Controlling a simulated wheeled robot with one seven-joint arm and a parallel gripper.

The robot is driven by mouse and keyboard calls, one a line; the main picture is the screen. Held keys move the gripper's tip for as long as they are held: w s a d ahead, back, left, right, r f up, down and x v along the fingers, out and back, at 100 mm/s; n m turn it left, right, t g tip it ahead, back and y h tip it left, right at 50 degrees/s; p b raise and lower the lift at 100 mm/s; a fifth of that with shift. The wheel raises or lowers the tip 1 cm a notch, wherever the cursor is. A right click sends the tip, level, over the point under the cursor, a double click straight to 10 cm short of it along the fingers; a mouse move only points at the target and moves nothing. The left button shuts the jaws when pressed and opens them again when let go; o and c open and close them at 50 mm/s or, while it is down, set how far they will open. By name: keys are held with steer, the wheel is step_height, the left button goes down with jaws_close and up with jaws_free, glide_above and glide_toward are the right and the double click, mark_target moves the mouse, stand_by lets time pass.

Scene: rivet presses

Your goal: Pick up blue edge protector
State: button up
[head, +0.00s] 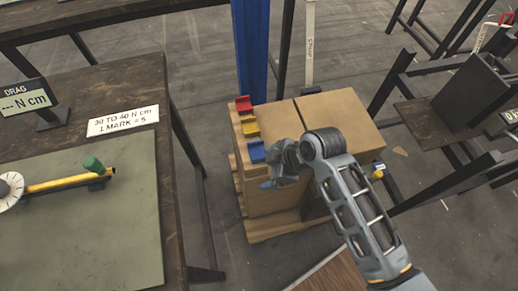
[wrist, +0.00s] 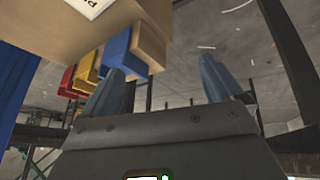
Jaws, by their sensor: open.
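The blue edge protector (head: 257,152) sits on the left edge of the stacked cardboard boxes, nearest my gripper of the three protectors there. In the wrist view the blue edge protector (wrist: 120,50) is at upper left, close to the tip of the left finger, which partly overlaps it. My gripper (head: 278,172) is beside the box edge, just right of and below the blue protector in the head view. In the wrist view my gripper (wrist: 162,80) has its fingers wide apart, with nothing held between them. Whether a finger touches the protector cannot be told.
A yellow protector (head: 250,129) and a red protector (head: 244,105) lie farther along the same edge. The boxes (head: 345,108) stand on a wooden pallet (head: 268,230). A blue post (head: 251,50) rises behind. A workbench (head: 95,215) is left; dark metal frames are right.

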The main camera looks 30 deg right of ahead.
mark_target(256, 154)
steer(key=w+d+r+n+g+y, duration=0.1)
steer(key=w+d+r+n+g, duration=0.3)
steer(key=w, duration=0.3)
steer(key=shift+n+t, duration=0.3)
steer(key=shift+t, duration=0.1)
steer(key=shift+p+x, duration=0.5)
steer(key=shift+x, duration=2.85)
steer(key=shift+d, duration=0.15)
steer(key=shift+c, duration=0.3)
steer(key=c, duration=1.1)
